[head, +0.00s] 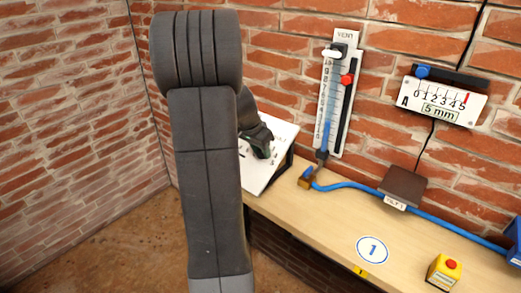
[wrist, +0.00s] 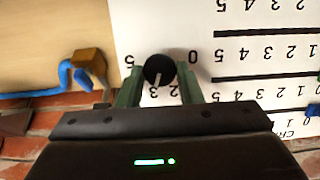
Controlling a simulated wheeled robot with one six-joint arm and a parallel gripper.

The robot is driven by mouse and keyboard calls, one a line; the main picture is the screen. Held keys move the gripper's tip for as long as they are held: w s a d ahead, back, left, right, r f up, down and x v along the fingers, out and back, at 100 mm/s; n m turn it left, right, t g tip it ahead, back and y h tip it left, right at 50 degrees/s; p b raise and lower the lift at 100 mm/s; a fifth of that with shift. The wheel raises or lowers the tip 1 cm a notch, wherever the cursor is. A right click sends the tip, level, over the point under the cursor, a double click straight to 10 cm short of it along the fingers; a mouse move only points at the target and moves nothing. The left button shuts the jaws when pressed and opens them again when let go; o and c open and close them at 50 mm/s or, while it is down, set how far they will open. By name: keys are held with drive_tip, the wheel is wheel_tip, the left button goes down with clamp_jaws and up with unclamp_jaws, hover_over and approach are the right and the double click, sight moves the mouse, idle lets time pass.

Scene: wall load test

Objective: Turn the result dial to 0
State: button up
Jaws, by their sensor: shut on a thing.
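The result dial (wrist: 159,68) is a round black knob on a white board (wrist: 240,17), which also shows in the head view (head: 262,180). Its white pointer line points down in the wrist view, towards the upside-down 3. The 5 is at the left of the dial and the 0 at the right. My gripper (wrist: 160,76) is shut on the dial, with one green finger on each side. In the head view my gripper (head: 256,147) is at the board, and it hides the dial.
A wooden bench (head: 330,210) holds a brass fitting (head: 306,178) with a blue hose and a yellow box (head: 443,270) with a red button. A vertical gauge (head: 335,100) and a 0–5 scale (head: 442,100) hang on the brick wall.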

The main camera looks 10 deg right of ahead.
drive_tip(key=n, duration=0.2)
drive_tip(key=n+h, duration=0.1)
drive_tip(key=n, duration=0.2)
drive_tip(key=shift+w+a+n+g+b, duration=0.15)
drive_tip(key=shift+n+g+b, duration=0.15)
drive_tip(key=shift+g+b, duration=0.1)
drive_tip(key=n, duration=0.3)
drive_tip(key=n+h, duration=0.1)
drive_tip(key=n, duration=0.2)
drive_tip(key=shift+a+f+h+b, duration=0.1)
drive_tip(key=shift+a+h+b, duration=0.1)
drive_tip(key=shift+h+b, duration=0.1)
drive_tip(key=n+h, duration=0.1)
drive_tip(key=n, duration=0.5)
drive_tip(key=shift+a+f+b, duration=0.1)
drive_tip(key=shift+a+b, duration=0.05)
drive_tip(key=shift+b, duration=0.25)
drive_tip(key=n+t, duration=0.1)
drive_tip(key=n, duration=0.4)
drive_tip(key=shift+f+n+h, duration=0.1)
drive_tip(key=shift+n+h, duration=0.2)
drive_tip(key=shift+h, duration=0.1)
drive_tip(key=o, duration=1)
drive_tip(key=shift+a, duration=0.1)
drive_tip(key=shift+c, duration=0.2)
drive_tip(key=shift+s, duration=0.2)
